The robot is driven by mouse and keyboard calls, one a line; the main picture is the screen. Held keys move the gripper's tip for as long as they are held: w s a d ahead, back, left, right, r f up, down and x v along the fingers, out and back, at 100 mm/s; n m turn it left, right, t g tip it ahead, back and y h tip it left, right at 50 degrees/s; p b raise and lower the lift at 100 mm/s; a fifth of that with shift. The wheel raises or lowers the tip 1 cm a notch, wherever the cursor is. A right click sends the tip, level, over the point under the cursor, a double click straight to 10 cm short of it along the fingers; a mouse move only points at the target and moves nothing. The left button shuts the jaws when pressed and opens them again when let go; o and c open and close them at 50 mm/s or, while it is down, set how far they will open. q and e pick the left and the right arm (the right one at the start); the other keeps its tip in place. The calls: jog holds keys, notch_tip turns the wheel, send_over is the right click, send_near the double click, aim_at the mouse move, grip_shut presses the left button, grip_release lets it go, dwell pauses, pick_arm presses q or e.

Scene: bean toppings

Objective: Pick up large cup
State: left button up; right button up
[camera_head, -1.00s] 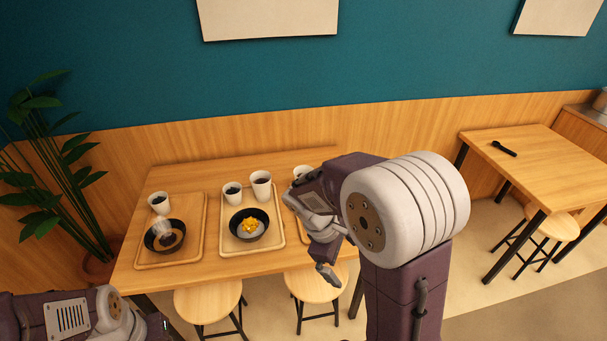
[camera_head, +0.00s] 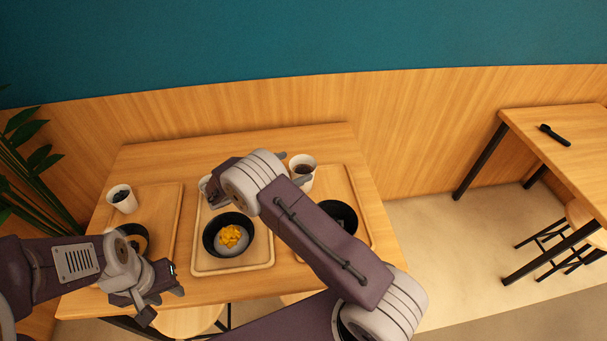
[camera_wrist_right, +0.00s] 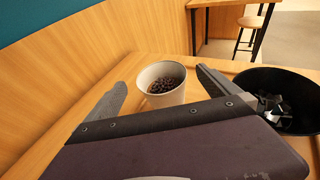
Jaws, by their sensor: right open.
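A white cup (camera_head: 302,172) with dark contents stands at the left side of the right tray in the head view. In the right wrist view this cup (camera_wrist_right: 163,92) appears between the fingers of my right gripper (camera_wrist_right: 161,77). The gripper is open; bare space shows between the fingers and the cup. In the head view my right arm hides most of that gripper. A second white cup (camera_head: 204,184) on the middle tray is mostly hidden, as is that tray's back right corner. My left gripper (camera_head: 164,303) is open and empty near the table's front left edge.
The middle tray (camera_head: 232,266) holds a black bowl with yellow topping (camera_head: 232,237). The left tray (camera_head: 165,205) holds a cup (camera_head: 122,199) and a partly hidden bowl (camera_head: 134,236). Another black bowl (camera_head: 342,214) stands close right of the cup.

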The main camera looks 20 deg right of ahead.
aim_at(312, 162)
jog(key=x, duration=0.5)
jog(key=f+x, duration=0.1)
jog(key=x, duration=0.2)
jog(key=shift+d, duration=0.1)
jog(key=shift+r, duration=0.1)
jog(key=shift+c, duration=0.9)
pick_arm(q)
jog(key=shift+s+a+r, duration=0.1)
jog(key=shift+s+r, duration=0.05)
jog(key=shift+s, duration=0.05)
pick_arm(e)
jog(key=c, duration=1.9)
jog(key=shift+r, duration=0.15)
jog(key=shift+c, duration=0.2)
jog(key=shift+r, duration=0.3)
pick_arm(q)
jog(key=shift+r+p, duration=0.4)
jog(key=shift+p, duration=0.2)
pick_arm(e)
jog(key=s+d+r, duration=0.5)
jog(key=s+r, duration=0.5)
jog(key=shift+d, duration=0.35)
